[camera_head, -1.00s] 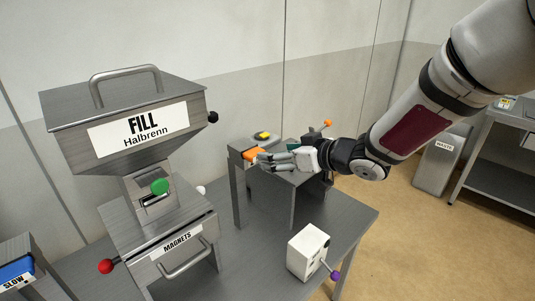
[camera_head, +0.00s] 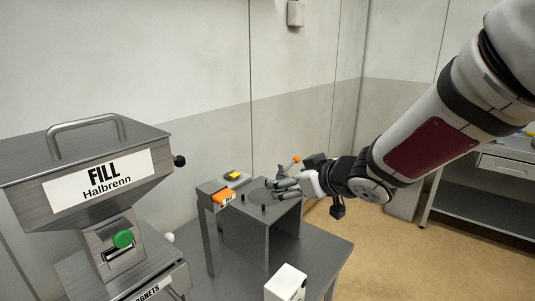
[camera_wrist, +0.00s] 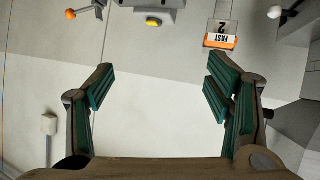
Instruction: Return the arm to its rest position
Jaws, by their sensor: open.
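My arm reaches in from the upper right in the head view. My gripper (camera_head: 280,188) is over the small grey metal stand (camera_head: 262,225) on the table. In the wrist view my gripper (camera_wrist: 155,85) has its green-padded fingers wide apart, with nothing between them but the pale wall behind. The orange block (camera_head: 223,196) sits at the stand's left edge, apart from the fingers. In the wrist view the orange-edged piece (camera_wrist: 221,40) reads "FAST 2" upside down.
A white box (camera_head: 286,283) is at the table's front. An orange-tipped lever (camera_head: 297,159) stands close to my gripper. A shelf bench (camera_head: 480,190) is at right.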

